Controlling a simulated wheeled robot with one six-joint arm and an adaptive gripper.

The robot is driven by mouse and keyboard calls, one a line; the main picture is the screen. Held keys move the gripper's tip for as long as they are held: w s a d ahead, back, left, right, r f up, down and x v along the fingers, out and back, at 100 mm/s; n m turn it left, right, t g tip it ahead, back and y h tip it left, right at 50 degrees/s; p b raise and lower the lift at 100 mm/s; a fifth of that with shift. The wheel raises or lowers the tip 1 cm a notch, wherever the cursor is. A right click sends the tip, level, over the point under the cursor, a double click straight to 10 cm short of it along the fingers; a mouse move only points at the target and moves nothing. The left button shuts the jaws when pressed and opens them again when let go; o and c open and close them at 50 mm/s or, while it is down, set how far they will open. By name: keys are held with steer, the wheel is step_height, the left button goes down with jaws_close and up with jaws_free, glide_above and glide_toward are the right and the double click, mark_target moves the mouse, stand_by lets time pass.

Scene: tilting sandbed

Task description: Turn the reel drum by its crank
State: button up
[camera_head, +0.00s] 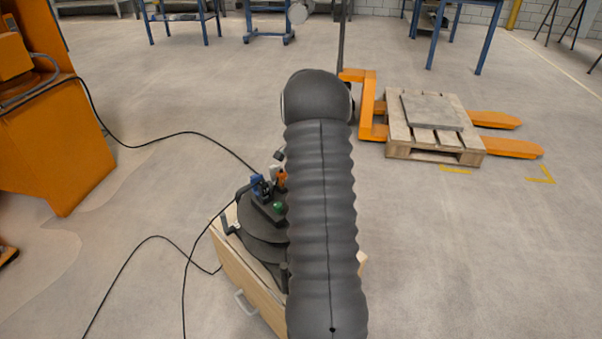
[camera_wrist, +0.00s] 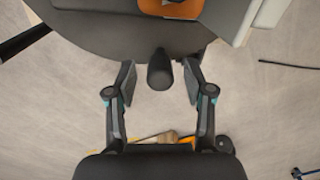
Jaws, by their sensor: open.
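In the wrist view a dark round plate (camera_wrist: 105,35), apparently part of the reel drum, fills the top. A short dark cylinder with a rounded end, apparently the crank handle (camera_wrist: 160,74), sticks out below its edge. My gripper (camera_wrist: 159,84) is open, with one finger on each side of the handle. Narrow gaps show on both sides, so the fingers look apart from it. In the head view dark discs (camera_head: 261,248), apparently the drum, sit on a light wooden box. My grey ribbed arm hides their right side, my gripper and the handle.
Small blue, orange and green items (camera_head: 270,190) sit on top of the discs. The wooden box (camera_head: 250,290) has a pale handle. Black cables (camera_head: 160,238) cross the floor at left, near an orange machine (camera_head: 50,120). A pallet (camera_head: 435,145) on an orange pallet truck stands at right.

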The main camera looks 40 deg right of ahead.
step_height(320, 180, up, 11)
steer(key=shift+r, duration=0.15)
stand_by(0.4)
